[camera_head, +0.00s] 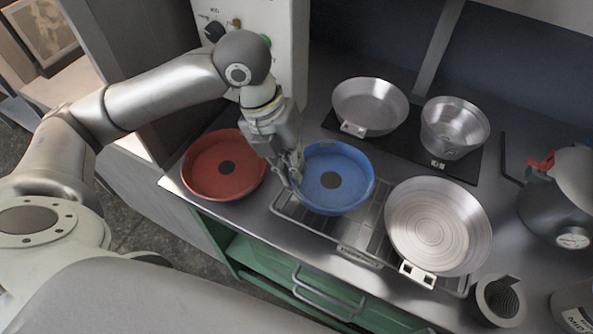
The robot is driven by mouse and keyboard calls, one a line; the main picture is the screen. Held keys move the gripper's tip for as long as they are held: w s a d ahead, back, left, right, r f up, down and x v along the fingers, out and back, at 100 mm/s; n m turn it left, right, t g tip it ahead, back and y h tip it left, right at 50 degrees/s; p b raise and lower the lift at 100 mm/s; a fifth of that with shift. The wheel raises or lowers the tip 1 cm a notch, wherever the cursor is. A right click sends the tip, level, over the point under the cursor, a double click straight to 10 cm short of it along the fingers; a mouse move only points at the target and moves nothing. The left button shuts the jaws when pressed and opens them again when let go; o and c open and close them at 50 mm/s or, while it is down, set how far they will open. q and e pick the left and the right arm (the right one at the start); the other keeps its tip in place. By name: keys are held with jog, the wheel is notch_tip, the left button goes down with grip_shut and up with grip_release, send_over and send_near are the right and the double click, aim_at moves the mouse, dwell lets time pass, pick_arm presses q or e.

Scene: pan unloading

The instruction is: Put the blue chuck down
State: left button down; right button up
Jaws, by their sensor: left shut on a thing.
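The blue chuck (345,196) is a round, shallow blue dish with a dark disc at its middle. It is over the left part of a wire rack (360,254) on the counter; I cannot tell if it touches the rack. My left gripper (291,181) is shut on the left rim of the blue chuck. The gripper hides a little of that rim. My right gripper is not in view.
A red dish (222,166) stands close on the left. A large metal pan (438,226) sits on the rack's right part. Two metal pans (369,104) (454,127) stand on a dark plate behind.

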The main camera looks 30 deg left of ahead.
pick_arm(q)
jog(key=shift+w+f, duration=0.35)
jog(key=shift+f, duration=0.15)
jog(key=shift+a+p+x, duration=0.15)
jog(key=shift+a+x, duration=0.05)
jog(key=shift+x, duration=0.7)
jog(key=shift+a+p+x, duration=0.15)
jog(key=shift+a+x, duration=0.05)
jog(key=shift+x, duration=0.65)
jog(key=shift+w+f, duration=0.1)
jog(key=shift+w, duration=0.05)
jog(key=shift+f, duration=0.15)
jog(key=c, duration=1.6)
grip_release()
jog(key=v, duration=1.2)
